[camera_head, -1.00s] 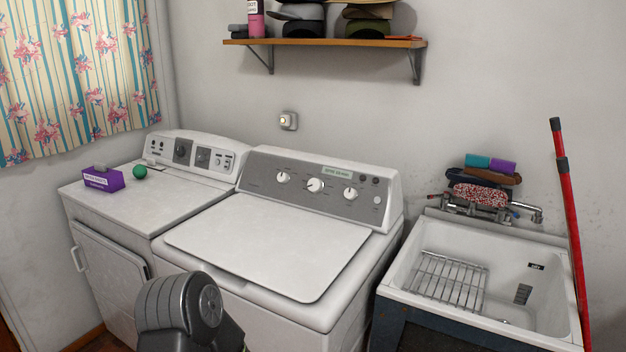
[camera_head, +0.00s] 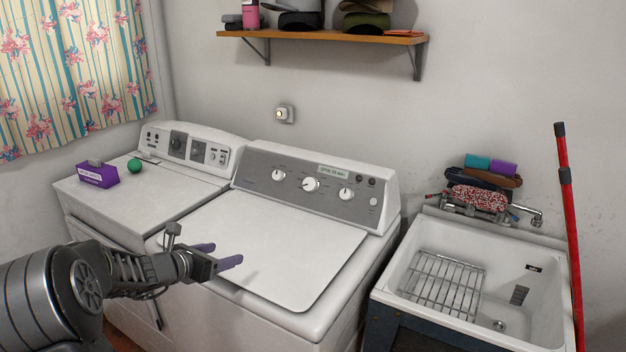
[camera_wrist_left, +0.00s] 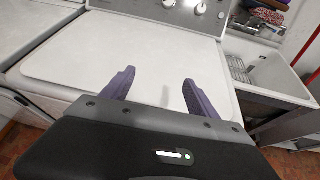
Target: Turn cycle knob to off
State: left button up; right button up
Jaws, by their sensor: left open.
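The washer (camera_head: 290,250) stands in the middle with its white lid closed. Its grey control panel (camera_head: 260,186) carries three white knobs: a left knob (camera_head: 278,175), a larger middle knob (camera_head: 311,184) and a right knob (camera_head: 346,193). I cannot read which one is the cycle knob or its setting. My left gripper (camera_head: 222,255) is over the front left of the lid, open and empty, well short of the panel. In the left wrist view its two purple fingers (camera_wrist_left: 158,88) are spread apart above the lid, with two knobs at the top. My right gripper is not in view.
A dryer (camera_head: 150,195) stands to the left, with a purple box (camera_head: 98,177) and a green ball (camera_head: 134,165) on top. A utility sink (camera_head: 385,270) with a wire rack is at right, beside a red pole (camera_head: 570,220). A shelf (camera_head: 330,38) hangs above.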

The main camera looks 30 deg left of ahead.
aim_at(311, 185)
jog(key=i, duration=1.25)
